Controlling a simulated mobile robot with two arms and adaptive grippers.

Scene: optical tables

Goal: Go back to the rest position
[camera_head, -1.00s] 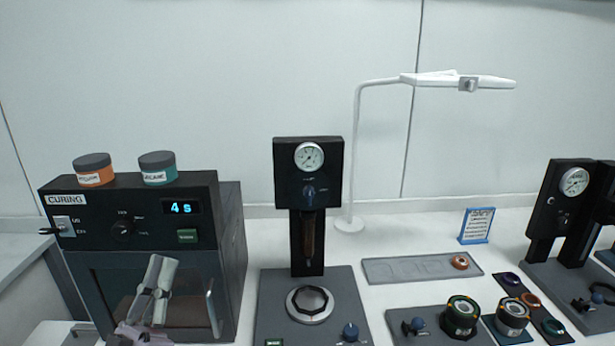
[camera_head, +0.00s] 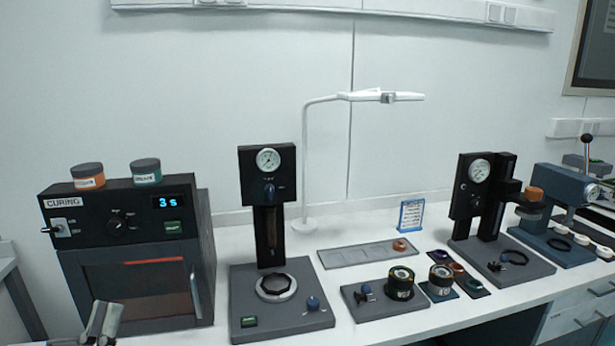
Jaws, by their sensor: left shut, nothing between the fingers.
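My left gripper (camera_head: 103,318) shows at the bottom left edge, low in front of the curing oven (camera_head: 130,250). It is shut and empty, and only its upper part is in the picture. The oven door is closed, with a reddish glow behind its window. Its display reads 3 s. My right gripper does not show.
An orange-labelled jar (camera_head: 88,176) and a green-labelled jar (camera_head: 146,172) stand on the oven. A gauge press (camera_head: 268,200) stands right of it. A grey tray (camera_head: 370,253), a white lamp (camera_head: 305,160), a second gauge stand (camera_head: 480,205) and a blue machine (camera_head: 570,190) stand further right.

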